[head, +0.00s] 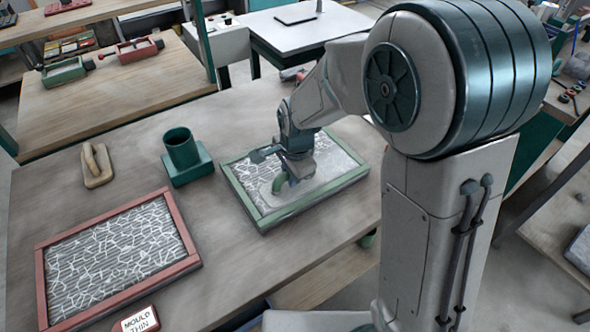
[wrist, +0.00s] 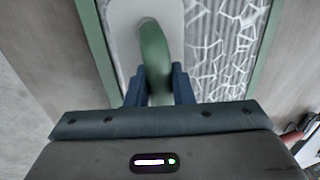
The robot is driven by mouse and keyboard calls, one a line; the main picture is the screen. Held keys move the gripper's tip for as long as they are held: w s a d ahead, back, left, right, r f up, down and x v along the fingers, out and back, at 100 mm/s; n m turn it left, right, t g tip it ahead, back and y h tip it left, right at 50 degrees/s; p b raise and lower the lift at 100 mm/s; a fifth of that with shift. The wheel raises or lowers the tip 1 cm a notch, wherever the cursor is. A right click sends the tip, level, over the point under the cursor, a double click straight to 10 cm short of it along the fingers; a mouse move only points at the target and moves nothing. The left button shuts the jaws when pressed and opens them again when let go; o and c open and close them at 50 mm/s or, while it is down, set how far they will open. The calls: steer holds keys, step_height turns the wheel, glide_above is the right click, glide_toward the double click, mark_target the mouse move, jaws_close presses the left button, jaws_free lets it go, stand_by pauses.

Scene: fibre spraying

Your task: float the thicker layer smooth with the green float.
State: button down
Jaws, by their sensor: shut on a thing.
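My gripper (wrist: 158,88) is shut on the green handle of the green float (wrist: 154,50), with one blue finger on each side. In the head view the float's green handle (head: 279,183) shows under my wrist. Its pale plate (wrist: 118,35) lies over the layer in the green-framed mould (head: 315,208); I cannot tell whether it touches. A white cracked-looking fibre pattern (wrist: 222,45) shows beside the plate, and a smoother grey area (head: 318,180) lies around the float. My arm hides part of this mould's far side.
A red-framed mould (head: 118,250) with a similar fibre layer lies at the left, with a tag (head: 136,322) reading "MOULD THIN". A tan-handled float (head: 97,164) and a green cup on a square base (head: 184,155) stand behind. Bare table lies between the moulds.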

steer(key=shift+s+a, duration=0.5)
steer(key=shift+a, duration=0.3)
steer(key=shift+w+d+f, duration=0.15)
steer(key=shift+w+d, duration=0.35)
steer(key=shift+d, duration=0.35)
steer(key=shift+w+d, duration=0.6)
steer(key=shift+d, duration=0.25)
steer(key=shift+w+d, duration=0.55)
steer(key=shift+d, duration=0.25)
steer(key=shift+w+d+b, duration=0.3)
steer(key=shift+w+d, duration=0.2)
steer(key=shift+d, duration=0.25)
steer(key=shift+w+d+b, duration=0.25)
steer(key=shift+w+d, duration=0.25)
steer(key=shift+d, duration=0.25)
steer(key=shift+w+d, duration=0.6)
steer(key=shift+d, duration=0.3)
step_height(320, 180, up, 7)
steer(key=p, duration=0.5)
